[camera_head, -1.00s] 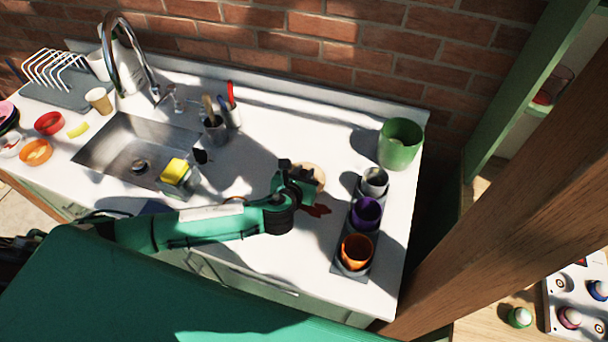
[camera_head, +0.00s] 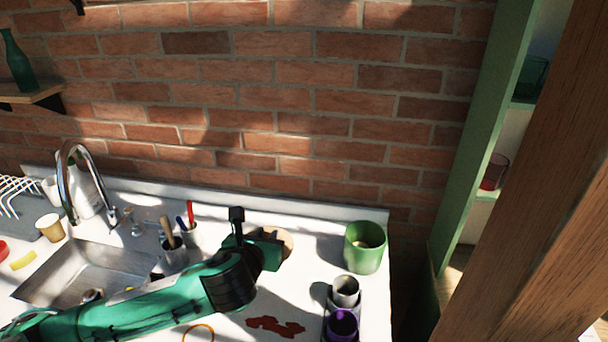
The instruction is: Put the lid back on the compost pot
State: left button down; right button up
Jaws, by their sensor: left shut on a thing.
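The compost pot appears to be the open green pot (camera_head: 365,249) near the back right of the white counter. No lid covers its top. A round, pale wooden lid (camera_head: 283,241) is held left of the pot and apart from it. My left gripper (camera_head: 264,243) is shut on the lid, and its body hides much of the disc. The fingertips are mostly hidden, and the lid's exact tilt is hard to tell. My right gripper is not in view.
A grey cup (camera_head: 345,289) and a purple cup (camera_head: 341,325) stand in front of the pot. A utensil holder (camera_head: 174,254), the sink (camera_head: 75,272) and a tap (camera_head: 75,175) are left. A brick wall rises behind. A red stain (camera_head: 275,327) marks the counter.

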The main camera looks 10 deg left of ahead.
pick_arm(q)
jog(key=shift+s+a+f, duration=0.1)
jog(key=shift+f, duration=0.2)
jog(key=s+a+f, duration=0.2)
jog(key=s+f, duration=0.2)
jog(key=s, duration=0.2)
jog(key=s+a+f, duration=0.2)
jog(key=s+f, duration=0.2)
jog(key=s, duration=0.2)
jog(key=shift+a, duration=0.25)
